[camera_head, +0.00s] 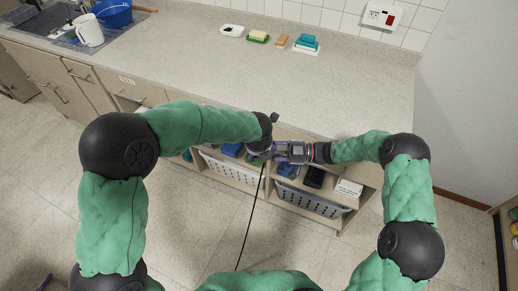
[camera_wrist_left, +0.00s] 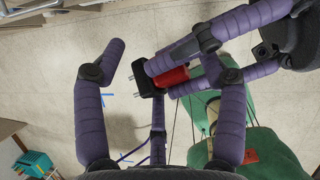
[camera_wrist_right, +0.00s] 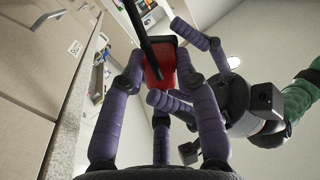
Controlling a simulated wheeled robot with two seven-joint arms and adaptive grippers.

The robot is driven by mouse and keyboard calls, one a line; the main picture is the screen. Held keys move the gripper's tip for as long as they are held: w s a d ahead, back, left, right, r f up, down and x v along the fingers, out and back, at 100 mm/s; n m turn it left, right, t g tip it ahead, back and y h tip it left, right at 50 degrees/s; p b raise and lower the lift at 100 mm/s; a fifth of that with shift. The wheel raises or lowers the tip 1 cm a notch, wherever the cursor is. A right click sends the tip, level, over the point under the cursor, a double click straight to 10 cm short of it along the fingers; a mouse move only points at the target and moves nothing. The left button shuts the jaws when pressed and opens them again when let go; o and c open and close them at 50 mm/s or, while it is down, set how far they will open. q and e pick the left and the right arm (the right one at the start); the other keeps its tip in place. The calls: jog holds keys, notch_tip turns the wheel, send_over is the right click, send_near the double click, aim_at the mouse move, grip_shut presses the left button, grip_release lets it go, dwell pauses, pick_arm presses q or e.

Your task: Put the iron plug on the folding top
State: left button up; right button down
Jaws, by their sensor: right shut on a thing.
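The iron plug, red and black with metal prongs, shows in the left wrist view (camera_wrist_left: 171,78) and the right wrist view (camera_wrist_right: 158,66). My right gripper (camera_wrist_right: 160,58) is shut on its red part. My left gripper (camera_wrist_left: 161,60) is open, its fingers spread close around the plug's prong end. In the head view my left gripper (camera_head: 266,150) and right gripper (camera_head: 290,152) meet in front of the counter edge, and the plug is hidden there. The long speckled counter top (camera_head: 230,80) appears to be the folding top.
On the counter's back are a white soap dish (camera_head: 231,31), a yellow-green sponge (camera_head: 258,37), a tan block (camera_head: 282,41) and a blue item (camera_head: 307,42). A sink with a white jug (camera_head: 89,30) is left. Baskets (camera_head: 308,199) sit below. A black cable (camera_head: 251,215) hangs down.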

pick_arm(q)
jog(key=shift+d+r, duration=0.1)
jog(key=shift+r, duration=0.1)
jog(key=v, duration=1.1)
jog(key=shift+s+r, duration=0.25)
